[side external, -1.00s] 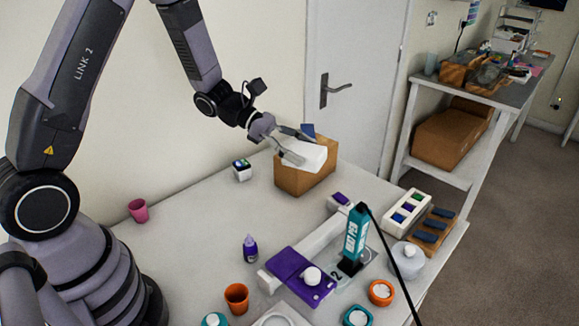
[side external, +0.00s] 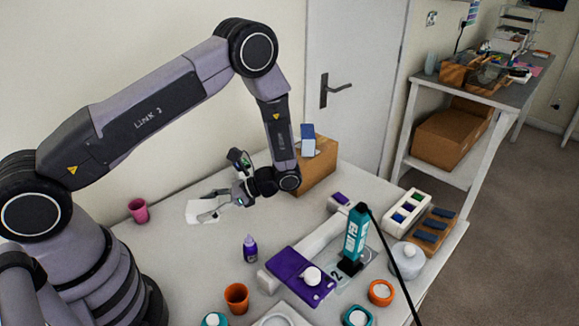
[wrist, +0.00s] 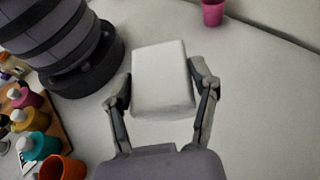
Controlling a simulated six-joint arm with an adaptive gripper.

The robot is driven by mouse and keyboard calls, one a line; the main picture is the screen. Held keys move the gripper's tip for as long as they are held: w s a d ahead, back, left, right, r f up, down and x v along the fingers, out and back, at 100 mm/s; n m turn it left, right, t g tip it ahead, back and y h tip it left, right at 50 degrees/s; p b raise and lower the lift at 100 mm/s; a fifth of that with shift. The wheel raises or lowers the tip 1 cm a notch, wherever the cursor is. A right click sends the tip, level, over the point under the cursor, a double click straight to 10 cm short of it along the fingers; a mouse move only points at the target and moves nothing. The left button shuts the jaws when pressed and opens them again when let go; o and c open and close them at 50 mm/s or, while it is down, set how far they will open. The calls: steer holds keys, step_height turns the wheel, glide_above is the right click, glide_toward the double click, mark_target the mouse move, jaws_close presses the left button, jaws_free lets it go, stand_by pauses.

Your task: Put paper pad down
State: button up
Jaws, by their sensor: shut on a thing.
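The paper pad (wrist: 163,80) is a white block between the two fingers of my gripper (wrist: 163,92) in the wrist view. In the side view the white pad (side external: 200,211) is low over the table, left of the cardboard box, with my gripper (side external: 212,207) shut on it from the right. I cannot tell whether the pad touches the table (side external: 190,260).
A pink cup (side external: 138,210) stands left of the pad. A purple bottle (side external: 250,248) and an orange cup (side external: 237,297) stand nearer the front. The cardboard box (side external: 318,170) stands behind my wrist. The table between pad and bottle is clear.

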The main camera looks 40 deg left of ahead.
mark_target(226, 223)
steer(key=w+a+f+m+t+y, duration=0.2)
steer(key=w+a+m+t+y, duration=0.2)
steer(key=w+m+t, duration=0.15)
steer(key=shift+g, duration=0.25)
steer(key=shift+w+f, duration=0.15)
steer(key=shift+f, duration=1.5)
steer(key=shift+w+f, duration=0.15)
steer(key=shift+f, duration=1.45)
steer(key=shift+f, duration=0.6)
steer(key=o, duration=0.9)
steer(key=shift+d, duration=0.1)
